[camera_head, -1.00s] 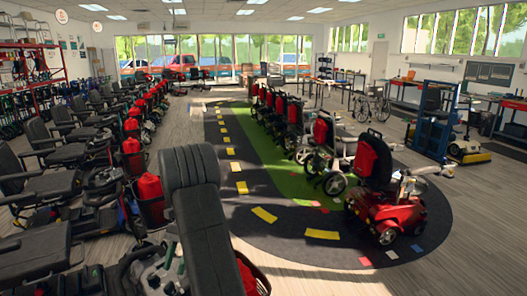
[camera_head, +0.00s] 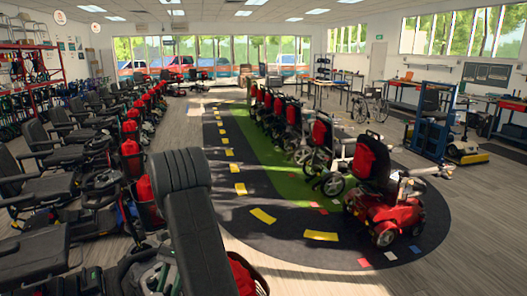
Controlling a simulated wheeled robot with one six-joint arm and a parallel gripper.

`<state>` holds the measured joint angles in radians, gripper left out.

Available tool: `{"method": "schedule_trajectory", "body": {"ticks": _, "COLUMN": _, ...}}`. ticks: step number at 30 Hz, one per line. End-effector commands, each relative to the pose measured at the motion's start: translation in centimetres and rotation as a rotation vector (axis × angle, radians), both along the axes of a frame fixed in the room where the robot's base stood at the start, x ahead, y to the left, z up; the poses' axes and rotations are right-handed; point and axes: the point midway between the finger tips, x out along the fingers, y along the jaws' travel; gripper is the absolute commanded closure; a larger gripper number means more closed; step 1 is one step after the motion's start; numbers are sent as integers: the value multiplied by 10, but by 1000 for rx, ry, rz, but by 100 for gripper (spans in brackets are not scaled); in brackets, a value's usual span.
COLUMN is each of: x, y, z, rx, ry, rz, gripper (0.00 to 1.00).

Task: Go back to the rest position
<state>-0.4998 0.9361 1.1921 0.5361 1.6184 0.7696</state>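My gripper is not in view in the head view. A dark, padded-looking shape (camera_head: 203,230) with a broad rounded top rises in the near foreground, left of centre. I cannot tell whether it is a scooter seat or part of my own arm. No held object shows.
A row of dark scooters (camera_head: 45,185) with red bags lines the left side. A red scooter (camera_head: 395,210) stands at the front of another row, right of centre. A dark track (camera_head: 285,232) with yellow marks curves around a green strip. The wooden floor at right (camera_head: 480,215) is clear.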

Motion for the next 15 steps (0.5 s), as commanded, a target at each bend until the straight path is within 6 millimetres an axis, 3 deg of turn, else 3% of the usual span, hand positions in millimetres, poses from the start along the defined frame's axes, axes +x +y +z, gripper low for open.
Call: {"method": "schedule_trajectory", "body": {"ticks": 15, "x": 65, "y": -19, "z": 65, "rx": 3, "ry": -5, "rz": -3, "gripper": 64}}
